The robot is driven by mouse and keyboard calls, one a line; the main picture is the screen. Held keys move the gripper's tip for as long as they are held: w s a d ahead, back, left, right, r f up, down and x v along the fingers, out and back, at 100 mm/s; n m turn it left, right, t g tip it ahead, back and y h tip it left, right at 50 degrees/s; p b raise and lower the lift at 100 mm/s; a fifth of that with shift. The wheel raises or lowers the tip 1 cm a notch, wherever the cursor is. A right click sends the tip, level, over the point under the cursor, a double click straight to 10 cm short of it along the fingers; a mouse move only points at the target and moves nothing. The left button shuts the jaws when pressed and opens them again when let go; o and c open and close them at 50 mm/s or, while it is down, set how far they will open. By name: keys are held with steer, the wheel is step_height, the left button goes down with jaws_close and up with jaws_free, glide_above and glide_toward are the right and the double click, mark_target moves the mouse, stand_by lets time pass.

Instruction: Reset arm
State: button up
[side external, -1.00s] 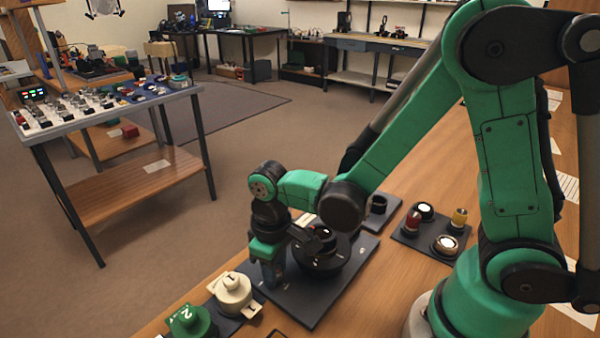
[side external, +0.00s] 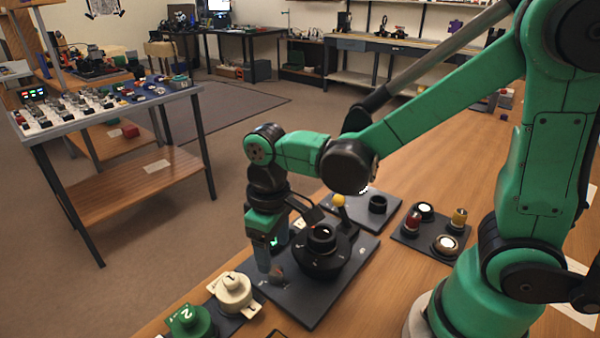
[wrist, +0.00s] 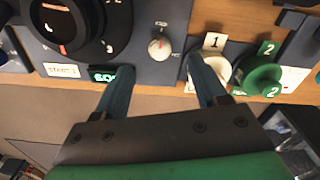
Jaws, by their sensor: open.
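My gripper (side external: 268,264) is open and empty. It points down over the front left part of a dark base plate (side external: 318,312), to the left of a round black dial unit (side external: 322,252). In the wrist view the two blue-grey fingers of my gripper (wrist: 160,72) stand apart. A small pale knob with a red mark (wrist: 159,47) shows between and beyond them, not held. The black dial (wrist: 66,24) is at the top left, beside a lit green display (wrist: 103,74) partly covered by the left finger.
A cream round piece marked 1 (side external: 232,293) and a green one marked 2 (side external: 190,321) stand at the front left. A yellow ball-topped part (side external: 339,201) rises behind the dial. A small dark tray (side external: 405,236) with several round parts lies to the right.

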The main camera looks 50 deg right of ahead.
steer(key=shift+r, duration=0.3)
steer(key=shift+d+r, duration=0.2)
steer(key=s+d+r+m+t, duration=0.1)
steer(key=d+r+m+t, duration=0.2)
steer(key=d+r+t, duration=0.3)
steer(key=shift+s+r+t, duration=0.15)
steer(key=shift+t, duration=0.45)
